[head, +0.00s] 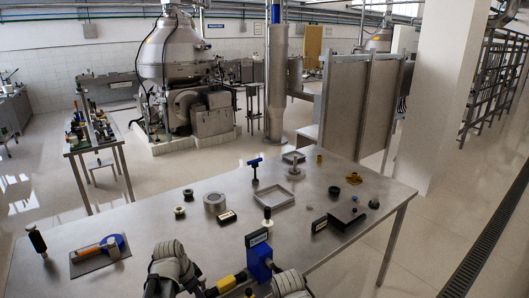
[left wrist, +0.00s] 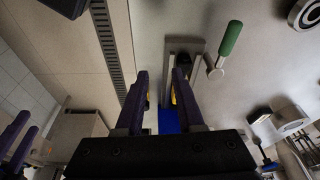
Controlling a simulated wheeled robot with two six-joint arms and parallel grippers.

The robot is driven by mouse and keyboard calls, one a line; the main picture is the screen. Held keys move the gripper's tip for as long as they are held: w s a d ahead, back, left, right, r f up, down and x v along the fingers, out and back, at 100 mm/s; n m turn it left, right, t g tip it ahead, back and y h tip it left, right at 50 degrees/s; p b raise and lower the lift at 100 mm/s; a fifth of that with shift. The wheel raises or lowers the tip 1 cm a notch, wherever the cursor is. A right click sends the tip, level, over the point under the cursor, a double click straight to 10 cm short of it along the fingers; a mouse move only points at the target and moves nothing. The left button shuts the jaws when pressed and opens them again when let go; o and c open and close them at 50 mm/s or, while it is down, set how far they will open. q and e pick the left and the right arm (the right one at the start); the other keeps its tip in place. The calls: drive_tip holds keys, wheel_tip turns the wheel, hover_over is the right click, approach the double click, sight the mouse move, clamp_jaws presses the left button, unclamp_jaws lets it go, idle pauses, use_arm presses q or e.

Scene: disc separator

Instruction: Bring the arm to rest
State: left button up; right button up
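In the left wrist view my left gripper (left wrist: 160,85) has its two dark purple fingers apart, with a clear gap and nothing held between them. A blue surface (left wrist: 168,122) shows beyond the gap near the finger bases. In the head view grey arm parts of mine (head: 172,262) rise at the bottom edge, and the fingers are not clearly seen there. A blue block with a label plate (head: 259,260) stands beside them. Purple finger-like parts (left wrist: 18,135), probably my right gripper, show at the left edge of the wrist view; their opening is unclear.
A green-handled tool (left wrist: 229,42) shows in the wrist view. The table's middle has bare patches.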

use_arm(q)
drive_tip(key=s+d+n+g+y, duration=0.2)
drive_tip(key=s+d+n, duration=0.3)
drive_tip(key=s+d, duration=0.8)
drive_tip(key=shift+d+f+g+y, duration=0.3)
drive_tip(key=shift+d+y, duration=0.4)
drive_tip(key=shift+d, duration=0.75)
drive_tip(key=shift+s, duration=0.1)
